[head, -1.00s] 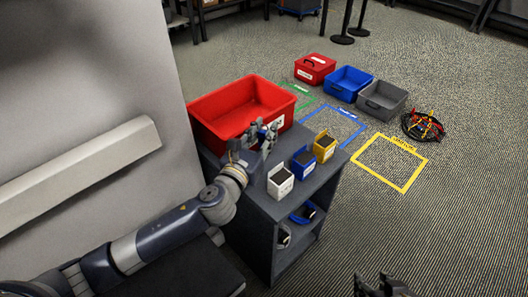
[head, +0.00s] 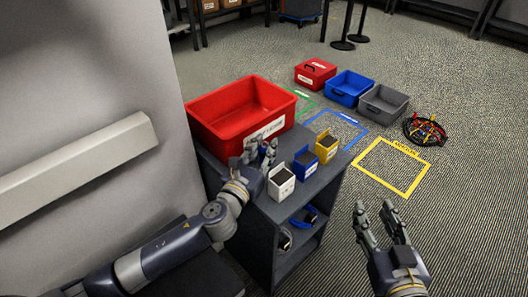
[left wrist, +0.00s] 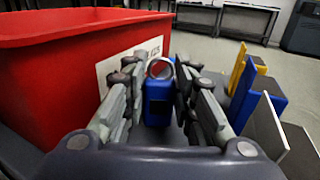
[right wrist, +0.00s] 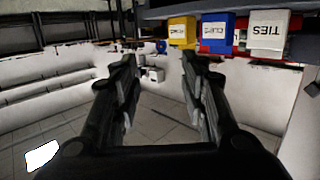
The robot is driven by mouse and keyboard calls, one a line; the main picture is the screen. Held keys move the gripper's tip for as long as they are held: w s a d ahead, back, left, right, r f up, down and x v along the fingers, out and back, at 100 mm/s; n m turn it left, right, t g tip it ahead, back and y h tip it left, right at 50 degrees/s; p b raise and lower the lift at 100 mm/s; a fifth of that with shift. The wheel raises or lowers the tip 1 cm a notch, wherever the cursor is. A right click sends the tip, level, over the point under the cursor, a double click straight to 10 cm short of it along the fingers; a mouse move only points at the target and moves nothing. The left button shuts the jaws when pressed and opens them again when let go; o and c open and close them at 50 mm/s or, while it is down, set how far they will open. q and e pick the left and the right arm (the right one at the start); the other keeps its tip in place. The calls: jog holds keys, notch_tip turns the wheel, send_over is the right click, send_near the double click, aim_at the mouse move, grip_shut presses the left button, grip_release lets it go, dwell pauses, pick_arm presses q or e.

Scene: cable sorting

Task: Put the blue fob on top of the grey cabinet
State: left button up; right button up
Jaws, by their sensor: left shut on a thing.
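My left gripper (head: 262,152) is over the top of the grey cabinet (head: 298,205), between the red bin and the small boxes. In the left wrist view it is shut on the blue fob (left wrist: 158,100), which has a metal ring and hangs upright between the fingers. The cabinet top shows close beneath; I cannot tell whether the fob touches it.
A large red bin (head: 222,125) stands at the cabinet's back. White (head: 281,187), blue (head: 304,167) and yellow (head: 326,151) boxes line its right edge. Crates (head: 349,86), floor frames and a cable coil (head: 425,130) lie beyond. Open floor lies right.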

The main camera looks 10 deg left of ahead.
jog(key=shift+w+r, duration=0.1)
jog(key=shift+r, duration=0.25)
pick_arm(q)
jog(key=shift+f, duration=0.1)
pick_arm(e)
jog(key=shift+t, duration=0.3)
pick_arm(q)
jog(key=shift+f, duration=0.1)
jog(key=o, duration=1)
jog(key=shift+c, duration=0.2)
pick_arm(e)
jog(key=shift+a+r, duration=0.1)
jog(key=shift+r, duration=0.15)
pick_arm(q)
jog(key=s, duration=0.3)
jog(key=s+a, duration=0.1)
jog(key=s, duration=0.3)
jog(key=s+a+p, duration=0.1)
jog(key=s, duration=0.2)
jog(key=shift+s, duration=0.35)
jog(key=shift+s+a, duration=0.15)
jog(key=shift+s, duration=0.4)
pick_arm(e)
notch_tip(320, 180, down, 6)
jog(key=s+d+g, duration=0.1)
jog(key=s+g, duration=0.1)
jog(key=g, duration=0.1)
jog(key=shift+d+h, duration=0.2)
jog(key=shift+h, duration=0.2)
jog(key=shift+s, duration=0.2)
